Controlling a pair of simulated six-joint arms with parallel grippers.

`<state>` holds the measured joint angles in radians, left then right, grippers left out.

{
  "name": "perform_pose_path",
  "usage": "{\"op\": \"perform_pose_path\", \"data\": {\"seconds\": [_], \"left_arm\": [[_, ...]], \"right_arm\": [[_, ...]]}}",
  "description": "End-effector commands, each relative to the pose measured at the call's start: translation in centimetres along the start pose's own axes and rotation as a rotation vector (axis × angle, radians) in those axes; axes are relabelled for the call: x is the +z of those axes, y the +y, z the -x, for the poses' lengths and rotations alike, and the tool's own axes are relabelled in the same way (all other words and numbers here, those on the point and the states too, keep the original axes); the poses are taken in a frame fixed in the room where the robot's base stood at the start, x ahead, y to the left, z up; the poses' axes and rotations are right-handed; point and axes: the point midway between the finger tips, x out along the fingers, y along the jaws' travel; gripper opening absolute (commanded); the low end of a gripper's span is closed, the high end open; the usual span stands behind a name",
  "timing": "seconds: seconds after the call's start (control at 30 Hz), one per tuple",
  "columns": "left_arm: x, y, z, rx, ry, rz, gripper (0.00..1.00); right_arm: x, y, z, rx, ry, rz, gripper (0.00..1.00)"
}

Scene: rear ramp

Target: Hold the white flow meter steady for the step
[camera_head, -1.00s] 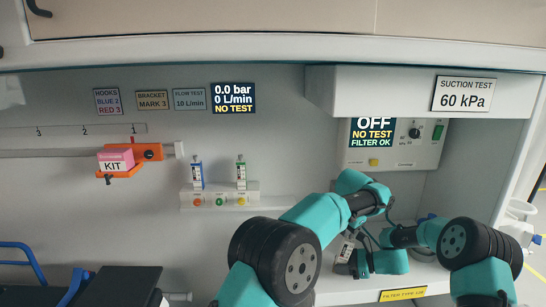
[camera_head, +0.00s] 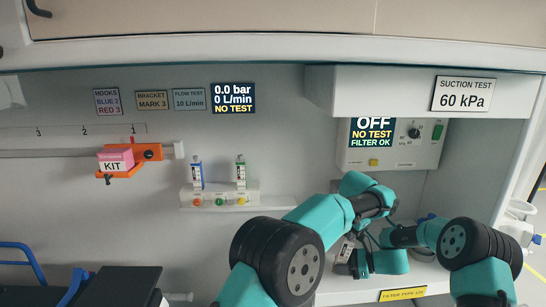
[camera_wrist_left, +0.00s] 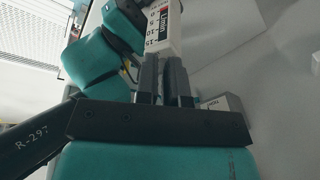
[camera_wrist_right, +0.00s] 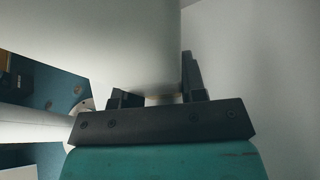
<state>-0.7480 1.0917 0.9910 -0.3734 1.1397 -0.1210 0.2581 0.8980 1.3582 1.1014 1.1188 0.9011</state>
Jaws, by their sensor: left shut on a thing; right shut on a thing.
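The white flow meter (camera_wrist_left: 163,28) has a printed scale and a red-and-black label. My left gripper (camera_wrist_left: 166,68) is shut on its near end in the left wrist view. In the head view the meter (camera_head: 345,251) is tilted, low in front of the right side of the bay, partly hidden by my arms. My right gripper (camera_head: 351,263) is beside its lower part. In the right wrist view the right gripper (camera_wrist_right: 155,90) has a large pale surface between its fingers, which seems to be the meter seen very close. My left fingertips are hard to make out in the head view.
An orange bracket (camera_head: 148,153) holds a pink kit (camera_head: 115,159). The suction unit (camera_head: 393,145) is on the wall behind my arms. A yellow filter label (camera_head: 403,295) is below.

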Motion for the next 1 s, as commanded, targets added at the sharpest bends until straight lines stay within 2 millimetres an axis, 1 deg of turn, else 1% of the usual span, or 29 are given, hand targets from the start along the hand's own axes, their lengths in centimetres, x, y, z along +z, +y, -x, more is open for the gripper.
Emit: {"op": "perform_pose_path", "data": {"seconds": [0.03,0.27,0.57,0.73,0.77,1.0], "left_arm": [[0.3,0.7,-1.0,0.011,-0.016,-0.005,0.00],[0.9,0.8,-0.9,0.011,-0.019,-0.005,0.00],[0.9,0.8,-0.9,0.012,-0.020,-0.004,0.00],[0.6,0.8,0.1,0.011,-0.019,-0.004,0.00],[0.5,0.7,0.4,0.010,-0.018,-0.004,0.00],[-0.2,0.6,2.9,0.006,-0.011,-0.004,0.00]], "right_arm": [[0.2,0.1,-0.3,0.004,-0.002,0.002,0.25],[0.3,0.1,-0.3,0.003,-0.003,0.000,0.26],[0.2,-0.1,-0.2,0.000,-0.003,0.000,0.26],[0.2,-0.1,-0.2,-0.002,-0.002,0.000,0.26],[0.2,-0.1,-0.2,-0.001,-0.002,0.000,0.25],[0.1,0.0,-0.1,-0.001,-0.002,0.000,0.25]]}}
